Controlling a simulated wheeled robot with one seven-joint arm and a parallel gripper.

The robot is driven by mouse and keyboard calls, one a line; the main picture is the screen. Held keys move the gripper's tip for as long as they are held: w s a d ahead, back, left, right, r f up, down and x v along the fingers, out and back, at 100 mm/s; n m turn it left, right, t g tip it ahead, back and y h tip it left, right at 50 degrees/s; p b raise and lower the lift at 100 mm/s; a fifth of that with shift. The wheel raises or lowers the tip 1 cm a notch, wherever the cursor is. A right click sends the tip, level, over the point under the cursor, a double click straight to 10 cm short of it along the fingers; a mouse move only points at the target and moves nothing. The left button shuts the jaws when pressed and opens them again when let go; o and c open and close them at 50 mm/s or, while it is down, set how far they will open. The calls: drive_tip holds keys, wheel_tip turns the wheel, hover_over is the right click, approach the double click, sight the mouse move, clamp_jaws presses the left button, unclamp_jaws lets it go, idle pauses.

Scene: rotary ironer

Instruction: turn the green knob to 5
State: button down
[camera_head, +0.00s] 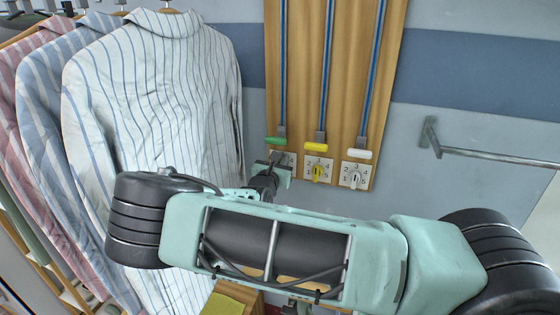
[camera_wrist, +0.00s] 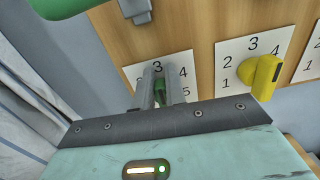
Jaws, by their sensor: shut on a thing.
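The green knob (camera_wrist: 160,87) shows as a small patch between the two fingers in the wrist view. My gripper (camera_wrist: 161,84) is shut on the green knob, a finger on each side. I cannot tell which number the knob points at. In the head view my gripper (camera_head: 274,160) is at the leftmost plate (camera_head: 290,158) on the wooden board, and the green knob is hidden behind it.
A yellow knob (camera_head: 317,172) and a white knob (camera_head: 355,178) sit to the right. Green (camera_head: 276,141), yellow (camera_head: 315,142) and white (camera_head: 357,154) handles hang just above the plates. Striped shirts (camera_head: 150,90) hang at left. A metal bar (camera_head: 490,155) juts out at right.

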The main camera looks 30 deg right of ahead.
sight(291, 162)
drive_tip(key=shift+s+d+r+m+p, duration=0.15)
drive_tip(key=shift+m+p, duration=0.3)
drive_tip(key=shift+m, duration=0.45)
drive_tip(key=m, duration=0.2)
drive_tip(key=s+f+m+p, duration=0.1)
drive_tip(key=m, duration=0.1)
drive_tip(key=d+m, duration=0.1)
drive_tip(key=m, duration=0.2)
drive_tip(key=shift+s+f, duration=0.15)
drive_tip(key=m, duration=0.2)
drive_tip(key=f+m, duration=0.1)
drive_tip(key=shift+s+d+m+b, duration=0.2)
drive_tip(key=shift+m+b, duration=0.1)
drive_tip(key=shift+m, duration=0.1)
wheel_tip(291, 162, down, 3)
drive_tip(key=m+b, duration=0.9)
drive_tip(key=m, duration=0.1)
drive_tip(key=shift+a+r+b, duration=0.15)
drive_tip(key=shift+r+b, duration=0.05)
drive_tip(key=shift+b, duration=0.2)
drive_tip(key=shift+m, duration=0.5)
